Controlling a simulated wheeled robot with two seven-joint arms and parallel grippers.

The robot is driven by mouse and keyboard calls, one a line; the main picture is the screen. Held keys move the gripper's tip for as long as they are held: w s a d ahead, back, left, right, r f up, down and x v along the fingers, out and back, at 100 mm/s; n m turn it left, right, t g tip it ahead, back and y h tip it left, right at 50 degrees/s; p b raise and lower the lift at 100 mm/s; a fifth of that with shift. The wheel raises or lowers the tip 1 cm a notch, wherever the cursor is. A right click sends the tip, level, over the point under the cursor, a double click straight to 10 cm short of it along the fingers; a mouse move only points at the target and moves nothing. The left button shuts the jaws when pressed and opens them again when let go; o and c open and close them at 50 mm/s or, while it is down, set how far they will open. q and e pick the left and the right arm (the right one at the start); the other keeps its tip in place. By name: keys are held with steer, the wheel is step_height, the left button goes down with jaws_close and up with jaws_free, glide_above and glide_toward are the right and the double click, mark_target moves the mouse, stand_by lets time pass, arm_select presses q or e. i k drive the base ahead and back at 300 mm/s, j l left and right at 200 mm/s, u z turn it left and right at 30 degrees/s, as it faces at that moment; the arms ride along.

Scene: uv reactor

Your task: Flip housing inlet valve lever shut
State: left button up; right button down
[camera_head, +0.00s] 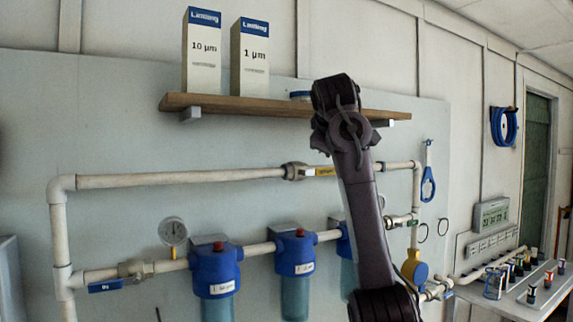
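A valve (136,270) sits on the lower left pipe, just left of the pressure gauge. Its blue lever (105,286) has a small white label that I cannot read and lies roughly along the pipe, a little below it. Another valve (295,171) with a yellow lever (325,171) sits on the upper pipe, its lever also along the pipe. A third valve (400,221) is on the right, partly behind my arm. One dark arm of mine rises through the middle right of the view. No gripper fingers show, and neither gripper touches the blue lever in view.
Blue filter housings (214,270) with red buttons hang from the lower pipe; a gauge (173,232) stands above it. A wooden shelf (240,106) holds two boxes. A blue wrench (428,180) hangs at right. A bench (530,308) with bottles is far right. Space before the left pipe is clear.

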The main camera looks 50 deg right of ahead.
mark_target(98, 288)
steer(key=k+j, duration=0.15)
steer(key=j, duration=0.15)
steer(key=k+j, duration=0.15)
steer(key=j, duration=0.15)
steer(key=k+j, duration=0.1)
steer(key=j, duration=0.25)
steer(key=k+j, duration=0.15)
steer(key=j, duration=0.15)
